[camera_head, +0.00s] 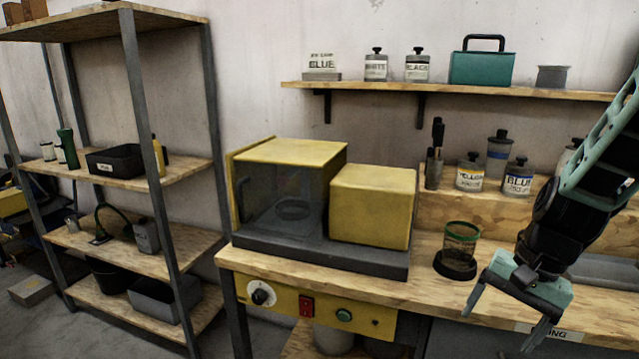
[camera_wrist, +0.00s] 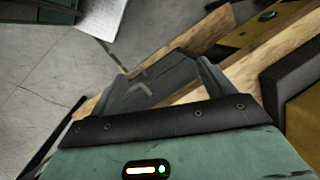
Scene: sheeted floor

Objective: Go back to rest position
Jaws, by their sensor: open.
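My gripper (camera_head: 506,318) is teal with two fingers spread apart. It hangs at the right of the head view, in front of the workbench (camera_head: 440,287) and near its front edge. The fingers are open with nothing between them. The wrist view shows the gripper (camera_wrist: 168,75) from behind, over the bench edge and the grey floor. My arm comes in from the upper right of the head view.
A green-rimmed jar (camera_head: 461,238) on a dark base stands left of my gripper. A yellow machine (camera_head: 372,205) sits on the bench. Labelled bottles (camera_head: 518,178) stand behind. A storage rack (camera_head: 135,100) is at left. Floor shows at lower left.

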